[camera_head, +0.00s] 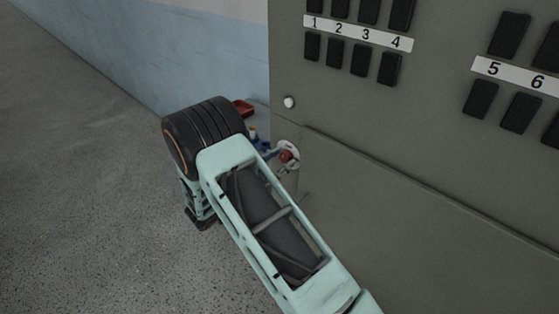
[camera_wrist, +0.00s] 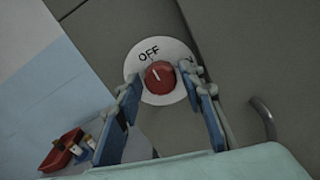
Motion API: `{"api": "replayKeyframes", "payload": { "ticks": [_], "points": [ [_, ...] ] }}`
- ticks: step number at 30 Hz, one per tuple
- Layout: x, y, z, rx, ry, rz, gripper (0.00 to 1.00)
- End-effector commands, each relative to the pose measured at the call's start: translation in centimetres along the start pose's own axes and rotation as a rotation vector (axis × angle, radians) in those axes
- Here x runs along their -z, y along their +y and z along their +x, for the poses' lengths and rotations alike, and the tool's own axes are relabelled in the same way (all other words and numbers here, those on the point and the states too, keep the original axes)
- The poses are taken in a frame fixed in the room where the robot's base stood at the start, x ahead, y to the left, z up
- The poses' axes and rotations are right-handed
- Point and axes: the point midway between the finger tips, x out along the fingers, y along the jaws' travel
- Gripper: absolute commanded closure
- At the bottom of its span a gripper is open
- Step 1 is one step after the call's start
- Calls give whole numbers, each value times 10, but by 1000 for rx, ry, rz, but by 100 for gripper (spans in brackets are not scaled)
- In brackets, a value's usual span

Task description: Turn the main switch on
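The main switch is a red round knob (camera_wrist: 159,77) on a white disc (camera_wrist: 152,49) marked "OFF", fixed to the grey cabinet. The white line on the knob points up towards "OFF". The right part of the disc is partly covered by a finger. My gripper (camera_wrist: 163,85) is open, with its blue-padded fingers on either side of the knob; I cannot tell whether they touch it. In the head view the red knob (camera_head: 287,156) shows just beyond my arm, which hides most of the gripper.
The grey cabinet (camera_head: 420,170) carries rows of black switches (camera_head: 360,60) with number strips. A small white knob (camera_head: 289,102) sits above the main switch. A curved handle (camera_wrist: 264,118) is to its right. A red tray (camera_wrist: 62,150) with small items is at the lower left.

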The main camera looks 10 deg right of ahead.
Motion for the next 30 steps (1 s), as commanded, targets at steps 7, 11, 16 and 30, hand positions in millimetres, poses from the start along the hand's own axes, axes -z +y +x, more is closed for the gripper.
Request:
{"api": "replayKeyframes", "payload": {
  "ticks": [7,11,16,30],
  "points": [
    [0,0,0,0,0,0,94],
    [0,0,0,0,0,2,96],
    [2,0,0,-1,0,30,96],
    [8,-2,-1,-2,0,360,96]
  ]
}}
